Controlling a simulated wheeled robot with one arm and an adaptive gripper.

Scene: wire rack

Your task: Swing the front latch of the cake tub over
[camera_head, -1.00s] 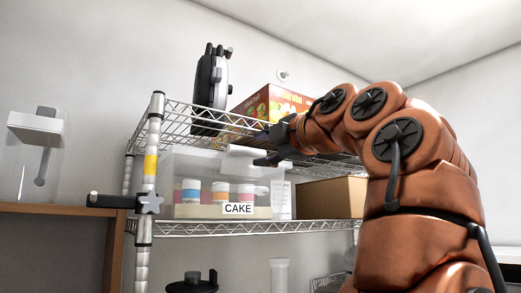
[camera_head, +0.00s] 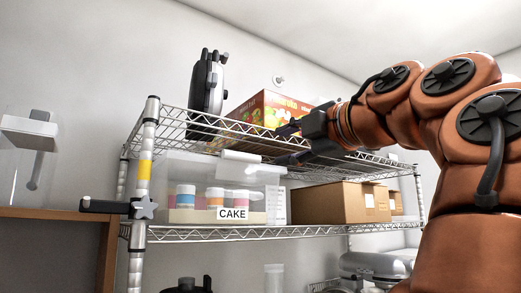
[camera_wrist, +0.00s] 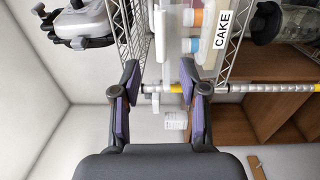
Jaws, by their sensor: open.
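The cake tub (camera_head: 176,171) is a clear box on the shelf below the rack's top, with a CAKE label (camera_head: 232,214) and several small colour-banded jars inside. Its front latch (camera_head: 241,156) looks like a white flap at the upper front edge. In the wrist view the label (camera_wrist: 222,28) is turned sideways, and a white bar (camera_wrist: 161,36), likely the latch, lies ahead of the fingers. My gripper (camera_head: 283,145) is open, right of the latch and apart from it in the head view. Its two purple-padded fingers (camera_wrist: 160,88) have nothing gripped between them.
The wire rack (camera_head: 170,234) has a post at left with a dark clamp (camera_head: 107,206). A black-and-white appliance (camera_head: 208,92) and a colourful box (camera_head: 268,108) stand on the top shelf. Cardboard boxes (camera_head: 325,203) sit right of the tub. A wooden shelf (camera_head: 55,212) is at left.

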